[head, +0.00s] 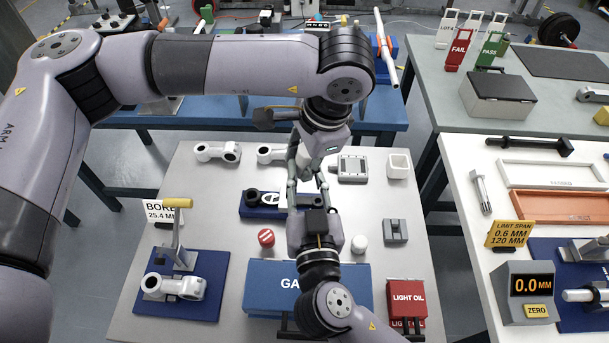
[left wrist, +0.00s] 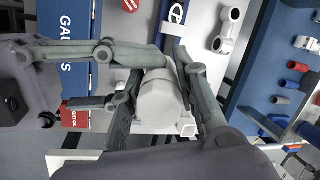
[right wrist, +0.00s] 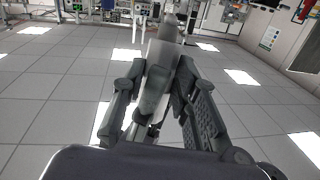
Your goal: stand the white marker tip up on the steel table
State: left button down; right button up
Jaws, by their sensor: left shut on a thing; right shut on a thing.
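The white marker (left wrist: 160,100) looks like a thick, pale, faceted body in the left wrist view, held between the fingers of my left gripper (left wrist: 160,118). The fingers of my right gripper (left wrist: 145,78) reach in from the left of that view and close on the same body. In the head view, my left gripper (head: 307,180) and my right gripper (head: 310,205) meet above the steel table (head: 215,220), and their fingers mostly hide the marker.
A blue gauge box (head: 260,285) and red light oil box (head: 405,295) stand at the table's near side. A red-and-white round piece (head: 266,237), a white round piece (head: 360,243) and a grey block (head: 395,231) lie around the grippers. A bore stand (head: 180,255) is left.

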pick_arm(q)
jog(key=c, duration=1.2)
grip_release()
jog(key=shift+s+d, duration=0.1)
jog(key=shift+d, duration=0.15)
jog(key=shift+o, duration=0.2)
